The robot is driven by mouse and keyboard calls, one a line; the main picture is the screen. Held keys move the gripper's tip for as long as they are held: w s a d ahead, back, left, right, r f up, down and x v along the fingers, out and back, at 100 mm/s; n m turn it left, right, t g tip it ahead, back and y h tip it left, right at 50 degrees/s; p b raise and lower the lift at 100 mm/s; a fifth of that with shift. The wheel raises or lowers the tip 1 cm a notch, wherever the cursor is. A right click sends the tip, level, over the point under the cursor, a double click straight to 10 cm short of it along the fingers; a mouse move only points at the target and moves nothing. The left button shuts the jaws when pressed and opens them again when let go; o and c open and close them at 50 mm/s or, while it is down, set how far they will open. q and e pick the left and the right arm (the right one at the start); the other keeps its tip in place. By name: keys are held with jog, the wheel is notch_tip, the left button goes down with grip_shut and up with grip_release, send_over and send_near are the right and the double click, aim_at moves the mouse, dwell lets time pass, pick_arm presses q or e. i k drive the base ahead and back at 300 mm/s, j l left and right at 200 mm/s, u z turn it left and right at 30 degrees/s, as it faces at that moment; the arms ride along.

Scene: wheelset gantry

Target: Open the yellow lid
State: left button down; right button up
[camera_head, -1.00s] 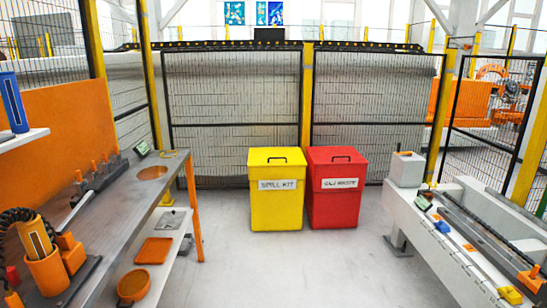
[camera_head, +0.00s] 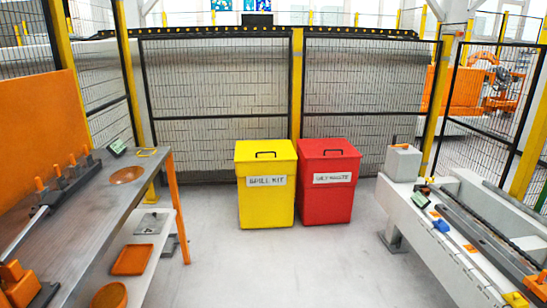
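The yellow bin (camera_head: 266,200) stands upright on the floor at the middle of the head view, in front of the mesh fence. Its white label reads "SPILL KIT". Its yellow lid (camera_head: 266,148) is shut, with a dark handle (camera_head: 266,154) on top. Neither of my grippers is in view, and nothing touches the lid.
A red bin (camera_head: 327,195) labelled as waste stands close on the right of the yellow one. A grey workbench (camera_head: 85,215) with a lower shelf is at the left. A pale machine bed (camera_head: 440,235) runs along the right. The floor (camera_head: 280,268) between is clear.

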aim_at(263, 149)
jog(key=i, duration=2.1)
